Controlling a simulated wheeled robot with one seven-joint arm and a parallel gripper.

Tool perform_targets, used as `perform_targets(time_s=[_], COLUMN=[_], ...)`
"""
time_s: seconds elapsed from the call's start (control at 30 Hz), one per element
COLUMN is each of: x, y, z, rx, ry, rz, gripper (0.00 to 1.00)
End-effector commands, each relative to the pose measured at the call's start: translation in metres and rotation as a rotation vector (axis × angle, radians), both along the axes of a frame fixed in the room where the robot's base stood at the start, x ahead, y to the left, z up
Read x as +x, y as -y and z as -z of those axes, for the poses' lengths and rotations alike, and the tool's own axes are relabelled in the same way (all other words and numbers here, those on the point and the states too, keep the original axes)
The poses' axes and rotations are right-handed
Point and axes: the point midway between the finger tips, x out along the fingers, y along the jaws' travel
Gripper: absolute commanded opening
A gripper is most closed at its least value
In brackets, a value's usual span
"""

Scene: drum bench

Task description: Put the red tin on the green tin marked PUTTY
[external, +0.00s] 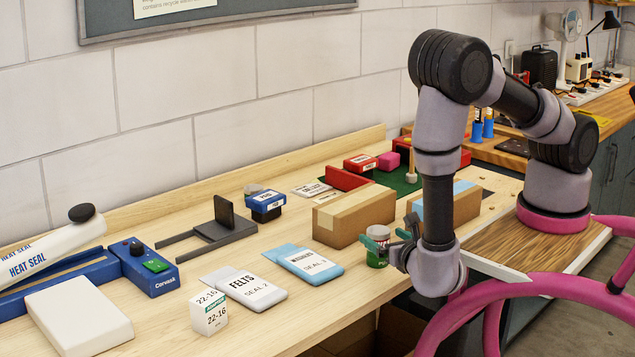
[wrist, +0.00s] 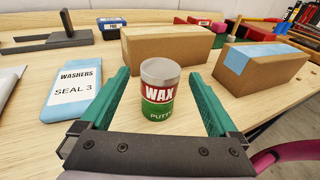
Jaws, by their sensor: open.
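The red tin (wrist: 160,93), marked WAX and with a grey lid, stands upright on the green tin (wrist: 157,114), marked PUTTY, in the wrist view. The two look lined up, with no visible gap between them. The stack also shows in the external view, partly hidden by my gripper (external: 385,245). My gripper is open, with one green finger on each side of the stack in the wrist view (wrist: 159,78). Gaps show between the fingers and the tins, so it holds nothing.
A cardboard box (external: 352,215) stands just behind the stack, and a blue-taped box (external: 455,203) to its right. Blue WASHERS (external: 308,263) and FELTS (external: 245,288) packets lie to the left. A grey stand (external: 215,235) and blue sealer (external: 147,268) are farther left.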

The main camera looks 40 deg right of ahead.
Motion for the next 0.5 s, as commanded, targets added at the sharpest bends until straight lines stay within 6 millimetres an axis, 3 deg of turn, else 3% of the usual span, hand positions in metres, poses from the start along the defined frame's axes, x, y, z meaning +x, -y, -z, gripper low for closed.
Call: perform_targets(time_s=[0.3, 0.5], x=[-0.062, -0.087], y=[-0.028, -0.039], z=[-0.01, -0.014], rx=[0.0, 0.0], ry=[-0.002, -0.001], rz=[-0.004, -0.002], gripper=[0.95, 0.95])
